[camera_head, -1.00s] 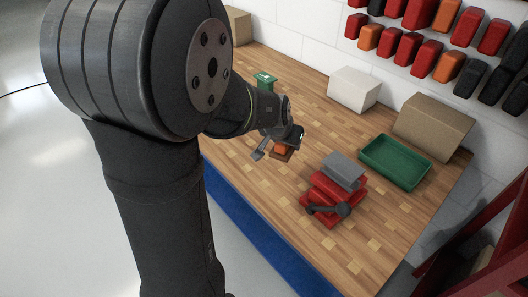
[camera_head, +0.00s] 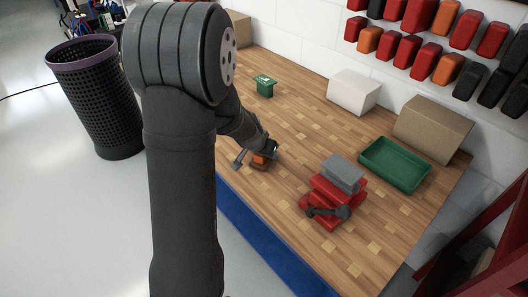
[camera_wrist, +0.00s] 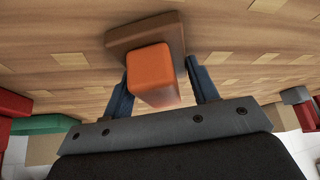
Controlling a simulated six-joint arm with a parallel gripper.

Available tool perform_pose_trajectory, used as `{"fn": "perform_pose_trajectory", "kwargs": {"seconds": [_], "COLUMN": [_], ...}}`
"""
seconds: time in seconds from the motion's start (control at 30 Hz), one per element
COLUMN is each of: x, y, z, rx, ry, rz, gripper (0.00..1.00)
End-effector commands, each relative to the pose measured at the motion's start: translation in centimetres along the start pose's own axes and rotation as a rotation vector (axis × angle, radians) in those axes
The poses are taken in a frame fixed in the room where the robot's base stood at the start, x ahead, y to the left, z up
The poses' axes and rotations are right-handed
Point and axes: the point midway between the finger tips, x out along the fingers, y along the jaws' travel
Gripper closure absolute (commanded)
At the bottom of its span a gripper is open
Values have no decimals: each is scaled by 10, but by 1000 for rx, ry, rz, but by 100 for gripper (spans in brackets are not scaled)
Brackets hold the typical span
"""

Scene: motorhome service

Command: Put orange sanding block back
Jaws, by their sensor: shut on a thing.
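The orange sanding block (camera_head: 259,160) has an orange upper part and a brown base; it is between my gripper's fingers near the front left edge of the bench. In the wrist view the orange block (camera_wrist: 152,72) points toward the camera, with its brown base (camera_wrist: 120,40) against the wood. My gripper (camera_head: 256,156) is shut on it; in the wrist view its dark fingers (camera_wrist: 162,88) are at both sides. I cannot tell whether the base touches the bench.
The wooden bench (camera_head: 300,125) holds a small green bin (camera_head: 265,87), a red vise (camera_head: 331,200), a green tray (camera_head: 395,165), a white box (camera_head: 353,92) and a cardboard box (camera_head: 432,130). Red, orange and black bins (camera_head: 425,55) hang on the wall. A mesh basket (camera_head: 100,100) stands on the floor.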

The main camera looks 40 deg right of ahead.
Motion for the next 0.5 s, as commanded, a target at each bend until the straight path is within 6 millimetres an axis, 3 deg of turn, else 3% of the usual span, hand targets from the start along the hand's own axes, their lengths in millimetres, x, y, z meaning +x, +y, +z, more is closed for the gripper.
{"fn": "perform_pose_trajectory", "kwargs": {"seconds": [0.2,0.23,0.3,0.33,0.5], "x": [3,3,3,2,2], "y": [0,0,0,0,0], "z": [2,2,2,1,1], "rx": [0,-1,0,0,0], "ry": [0,0,0,0,0], "rz": [0,0,0,0,0], "gripper": [71,42,28,24,24]}}
